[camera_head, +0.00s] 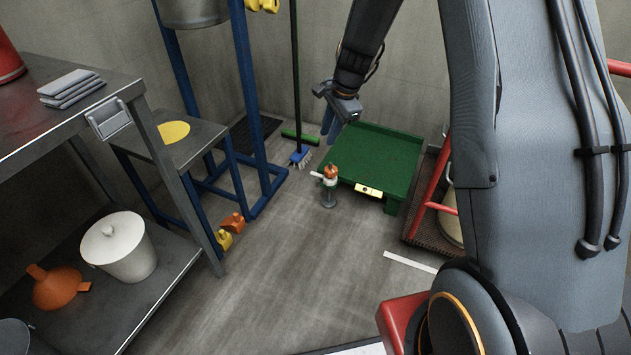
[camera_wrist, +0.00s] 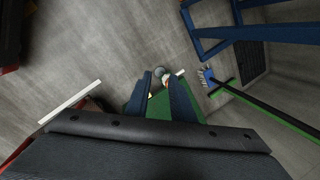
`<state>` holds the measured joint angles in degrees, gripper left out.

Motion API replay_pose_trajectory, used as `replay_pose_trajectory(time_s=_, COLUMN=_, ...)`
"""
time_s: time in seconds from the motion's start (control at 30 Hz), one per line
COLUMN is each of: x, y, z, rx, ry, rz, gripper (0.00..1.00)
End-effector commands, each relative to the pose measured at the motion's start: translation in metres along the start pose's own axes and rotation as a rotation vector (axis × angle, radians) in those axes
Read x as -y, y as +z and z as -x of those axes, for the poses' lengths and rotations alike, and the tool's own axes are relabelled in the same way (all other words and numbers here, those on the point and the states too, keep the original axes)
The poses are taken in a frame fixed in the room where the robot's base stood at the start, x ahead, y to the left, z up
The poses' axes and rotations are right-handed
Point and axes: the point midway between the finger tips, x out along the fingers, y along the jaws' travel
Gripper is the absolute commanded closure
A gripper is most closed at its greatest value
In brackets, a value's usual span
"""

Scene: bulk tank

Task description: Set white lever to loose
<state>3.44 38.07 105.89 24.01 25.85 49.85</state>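The white lever (camera_head: 317,174) sticks out to the left from a small upright post (camera_head: 329,198) with an orange top (camera_head: 331,170), in front of the green table. In the wrist view the white lever (camera_wrist: 180,72) shows as a small pale tip beside the right finger. The post shows small beyond the fingertips. My gripper (camera_head: 331,130) hangs above and behind the post in the head view, apart from it. In the wrist view my gripper (camera_wrist: 159,77) has its two blue fingers spread with nothing held between them. The fingers partly hide the fitting and table.
The green table (camera_head: 385,155) carries a yellow label plate (camera_head: 368,190). A broom (camera_head: 297,90) leans behind. A blue frame (camera_head: 245,100) and a metal bench (camera_head: 70,110) stand left. A red rail (camera_head: 435,180) stands right. The floor before the post is clear.

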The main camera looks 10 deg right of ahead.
Motion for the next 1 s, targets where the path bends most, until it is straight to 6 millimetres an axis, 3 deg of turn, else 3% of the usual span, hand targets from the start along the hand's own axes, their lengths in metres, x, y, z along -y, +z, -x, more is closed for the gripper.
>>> replay_pose_trajectory(time_s=0.03, x=0.010, y=-0.011, z=-0.037, rx=0.002, ry=-0.010, rz=-0.061, gripper=0.78)
replay_pose_trajectory(time_s=0.3, x=0.059, y=-0.056, z=-0.169, rx=0.023, ry=-0.078, rz=-0.417, gripper=0.78)
replay_pose_trajectory(time_s=0.5, x=0.085, y=-0.087, z=-0.259, rx=0.045, ry=-0.123, rz=-0.660, gripper=0.78)
replay_pose_trajectory(time_s=0.7, x=0.098, y=-0.105, z=-0.312, rx=0.064, ry=-0.150, rz=-0.815, gripper=0.78)
replay_pose_trajectory(time_s=1.0, x=0.105, y=-0.111, z=-0.342, rx=0.070, ry=-0.160, rz=-0.863, gripper=0.78)
